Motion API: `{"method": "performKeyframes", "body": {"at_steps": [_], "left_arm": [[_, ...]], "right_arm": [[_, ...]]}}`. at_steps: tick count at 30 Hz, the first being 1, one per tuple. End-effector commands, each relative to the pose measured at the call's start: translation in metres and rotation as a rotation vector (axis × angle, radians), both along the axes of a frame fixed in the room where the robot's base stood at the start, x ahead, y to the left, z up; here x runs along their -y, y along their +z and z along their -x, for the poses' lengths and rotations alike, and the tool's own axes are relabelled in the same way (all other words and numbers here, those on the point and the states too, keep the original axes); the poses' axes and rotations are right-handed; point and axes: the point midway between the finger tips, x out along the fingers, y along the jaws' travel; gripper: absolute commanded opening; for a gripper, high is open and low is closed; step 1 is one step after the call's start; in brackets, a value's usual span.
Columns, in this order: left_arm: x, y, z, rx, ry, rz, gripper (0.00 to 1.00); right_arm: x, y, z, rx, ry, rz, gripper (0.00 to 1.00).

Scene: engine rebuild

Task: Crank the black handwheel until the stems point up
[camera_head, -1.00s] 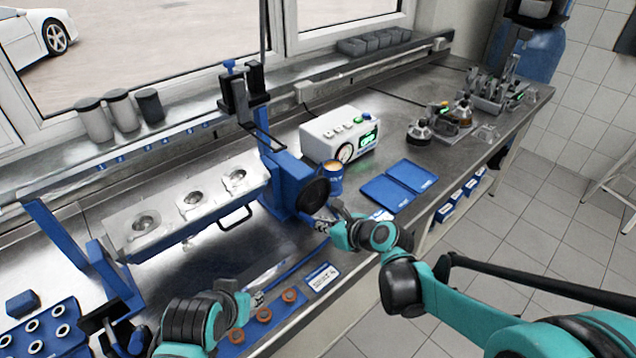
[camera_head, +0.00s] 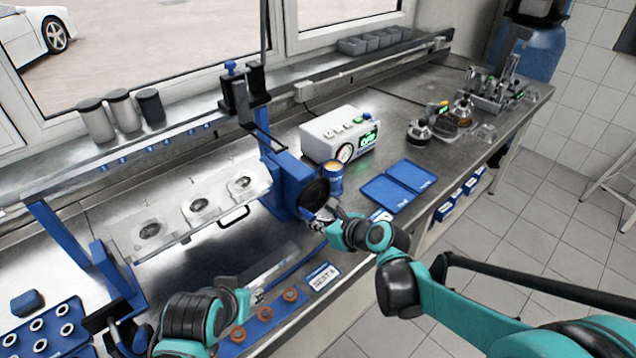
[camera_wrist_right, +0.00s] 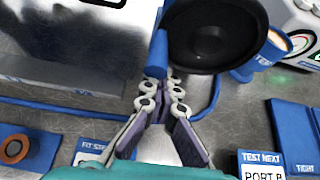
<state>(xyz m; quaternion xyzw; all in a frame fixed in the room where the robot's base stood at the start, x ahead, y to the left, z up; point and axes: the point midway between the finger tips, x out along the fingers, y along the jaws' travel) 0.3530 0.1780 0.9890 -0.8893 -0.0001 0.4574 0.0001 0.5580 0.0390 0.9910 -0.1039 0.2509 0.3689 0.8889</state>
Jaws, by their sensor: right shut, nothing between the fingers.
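The black handwheel (camera_head: 314,193) is on the right blue stand (camera_head: 286,178) of the fixture. It also shows large in the right wrist view (camera_wrist_right: 215,35), with a short blue upright piece (camera_wrist_right: 157,52) at its left edge. My right gripper (camera_head: 318,217) is at the wheel's lower edge. In the wrist view its fingertips (camera_wrist_right: 162,84) are together and empty, at the lower end of the blue piece; I cannot tell whether they touch it. The metal engine head (camera_head: 172,218), with three round ports, hangs tilted between the stands. My left gripper (camera_head: 257,297) is low at the front; its jaws are unclear.
A white gauge box (camera_head: 325,140) and a blue cup (camera_head: 333,180) stand right of the wheel. Blue trays (camera_head: 385,194) lie further right. Copper-coloured rings (camera_head: 264,314) lie on a blue strip at the front. A blue rack (camera_head: 40,330) is at left.

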Motion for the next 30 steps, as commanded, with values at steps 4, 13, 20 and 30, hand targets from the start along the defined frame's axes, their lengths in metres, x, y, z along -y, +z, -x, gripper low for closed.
{"method": "performKeyframes", "body": {"at_steps": [4, 13, 20, 30], "left_arm": [[0.000, 0.000, 0.000, 0.000, 0.000, 0.000, 0.40], [0.000, 0.008, 0.000, 0.000, 0.000, 0.000, 0.40], [0.000, 0.007, 0.000, 0.000, 0.000, 0.000, 0.40], [0.000, 0.015, 0.000, 0.000, 0.000, 0.000, 0.40]], "right_arm": [[0.000, 0.000, 0.000, 0.000, 0.001, 0.000, 0.00], [-0.004, 0.010, 0.003, 0.000, 0.000, -0.002, 0.00], [-0.003, 0.008, 0.003, 0.000, -0.001, -0.001, 0.00], [-0.005, 0.018, 0.005, 0.000, -0.001, -0.001, 0.00]]}}
